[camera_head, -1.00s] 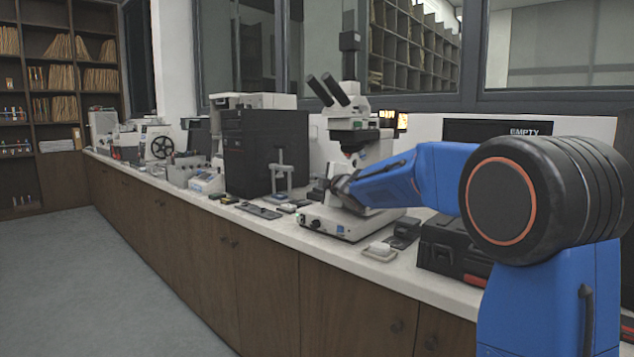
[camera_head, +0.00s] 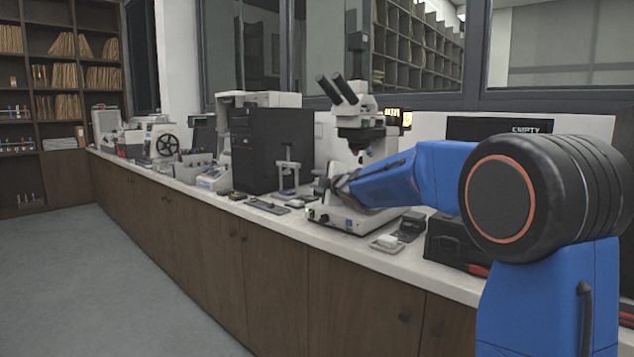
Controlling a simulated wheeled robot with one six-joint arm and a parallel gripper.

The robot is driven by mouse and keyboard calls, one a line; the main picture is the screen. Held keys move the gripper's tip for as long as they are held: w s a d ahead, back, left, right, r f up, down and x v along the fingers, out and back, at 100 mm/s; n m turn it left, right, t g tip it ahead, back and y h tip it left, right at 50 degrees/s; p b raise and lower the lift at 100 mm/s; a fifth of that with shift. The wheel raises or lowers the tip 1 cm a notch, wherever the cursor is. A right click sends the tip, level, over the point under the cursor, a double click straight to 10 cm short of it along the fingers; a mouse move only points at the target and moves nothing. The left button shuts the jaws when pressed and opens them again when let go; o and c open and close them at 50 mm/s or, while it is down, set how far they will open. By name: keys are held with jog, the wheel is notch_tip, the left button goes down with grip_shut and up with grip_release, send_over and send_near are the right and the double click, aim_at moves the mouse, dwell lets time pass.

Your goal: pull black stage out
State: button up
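A small grey press with an upright frame (camera_head: 288,175) stands on the counter, left of the microscope and in front of a black cabinet. Its base looks dark, but a black stage on it is too small to make out for certain. My gripper (camera_head: 338,187) is at the end of my blue arm, in front of the microscope and right of the press, apart from the press in the picture. It is small and dark here, and its fingers cannot be told apart.
The white microscope (camera_head: 362,130) stands behind my arm. The black cabinet (camera_head: 272,150) is left of it. Flat dark trays (camera_head: 268,207) lie near the front edge of the counter (camera_head: 335,242). A black case (camera_head: 455,243) sits at right. The floor (camera_head: 110,270) at left is clear.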

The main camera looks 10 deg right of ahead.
jog(key=shift+s, duration=0.1)
jog(key=v, duration=1.7)
jog(key=shift+s, duration=0.2)
jog(key=s+d+f+m+g+h, duration=0.2)
jog(key=s+d+f+m+h, duration=0.15)
jog(key=s+f+m, duration=0.4)
jog(key=s+d+f+m+g+h, duration=0.25)
jog(key=s+d+f+m, duration=0.2)
jog(key=s, duration=0.65)
jog(key=s+a+f+m+g, duration=0.1)
jog(key=s+f+m+g, duration=0.1)
jog(key=s+f, duration=0.3)
jog(key=s+a+f+m+g+y, duration=0.1)
jog(key=s+f, duration=0.4)
jog(key=s, duration=0.7)
jog(key=s+a+f+m+g, duration=0.2)
jog(key=s+f+m+g, duration=0.1)
jog(key=s+f, duration=0.3)
jog(key=s+g, duration=0.1)
jog(key=s, duration=0.1)
jog(key=shift+s+a+y, duration=0.25)
jog(key=shift+a+y, duration=0.05)
jog(key=shift+y, duration=0.1)
